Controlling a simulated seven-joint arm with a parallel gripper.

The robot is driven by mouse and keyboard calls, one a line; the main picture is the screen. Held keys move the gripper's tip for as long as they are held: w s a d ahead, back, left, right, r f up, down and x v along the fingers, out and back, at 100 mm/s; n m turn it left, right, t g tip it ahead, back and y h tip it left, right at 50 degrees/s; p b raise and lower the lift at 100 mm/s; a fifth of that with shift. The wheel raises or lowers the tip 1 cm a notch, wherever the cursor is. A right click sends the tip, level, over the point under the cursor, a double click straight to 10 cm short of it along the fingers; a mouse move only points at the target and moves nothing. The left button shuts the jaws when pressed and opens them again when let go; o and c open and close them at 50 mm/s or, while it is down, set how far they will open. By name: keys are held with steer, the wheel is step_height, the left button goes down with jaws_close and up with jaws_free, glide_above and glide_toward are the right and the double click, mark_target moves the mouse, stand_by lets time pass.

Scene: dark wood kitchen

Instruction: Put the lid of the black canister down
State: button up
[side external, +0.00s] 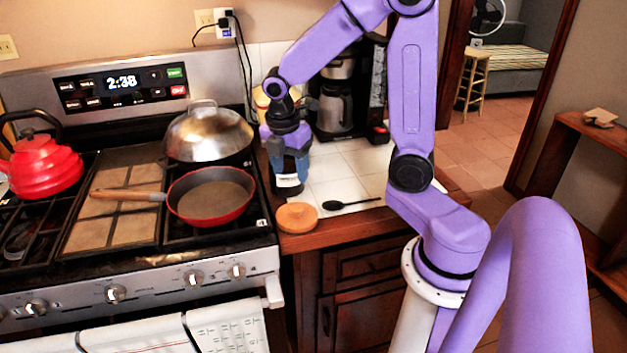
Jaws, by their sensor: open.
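The black canister (288,183), dark with a pale label, stands on the white-tiled counter just right of the stove. My gripper (289,155) points down at its top and is open; its fingers overlap the canister's upper part in this view, so I cannot tell whether they touch it. A round tan disc that looks like the canister's lid (297,218) lies flat at the counter's front wooden edge, in front of the canister and apart from my gripper. The canister's top is hidden by my gripper.
A black spoon (350,203) lies right of the lid. A coffee maker (337,98) stands behind. On the stove are a red frying pan (211,199), a domed metal lid (208,135) and a red kettle (44,166). White tiles right of the canister are clear.

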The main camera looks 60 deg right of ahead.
steer(key=s+a+r+m+y, duration=0.1)
steer(key=s+a, duration=0.4)
steer(key=s, duration=0.5)
steer(key=s+a+r+m+y, duration=0.1)
steer(key=s+a+m, duration=0.3)
steer(key=s, duration=0.6)
steer(key=shift+a, duration=0.7)
